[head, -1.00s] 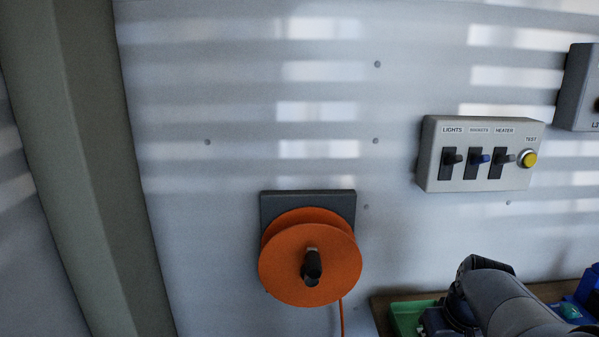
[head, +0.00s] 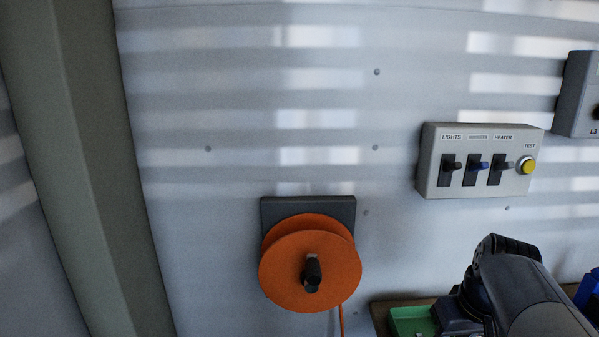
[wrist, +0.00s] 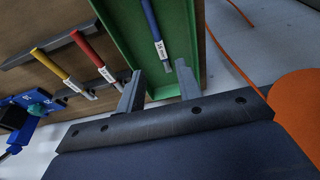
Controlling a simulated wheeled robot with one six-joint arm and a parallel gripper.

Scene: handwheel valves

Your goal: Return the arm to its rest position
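My gripper (wrist: 158,92) shows in the wrist view with its two grey fingers apart and nothing between them. Its fingertips point toward a green tray (wrist: 126,38) that holds a blue-handled tool (wrist: 151,20) with a white label. In the head view my arm is at the lower right, beside the green tray (head: 412,320), and the gripper's fingers are hidden there. An orange disc with a black knob (head: 310,285) is mounted on the wall left of my arm. An orange part also fills the right edge of the wrist view (wrist: 299,112).
A switch box (head: 478,190) with several controls is on the wall above my arm. Another grey box (head: 573,95) is at the right edge. In the wrist view, red-handled (wrist: 88,48) and yellow-handled (wrist: 52,66) tools lie left of the tray. A blue vise-like object (wrist: 24,127) is farther left.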

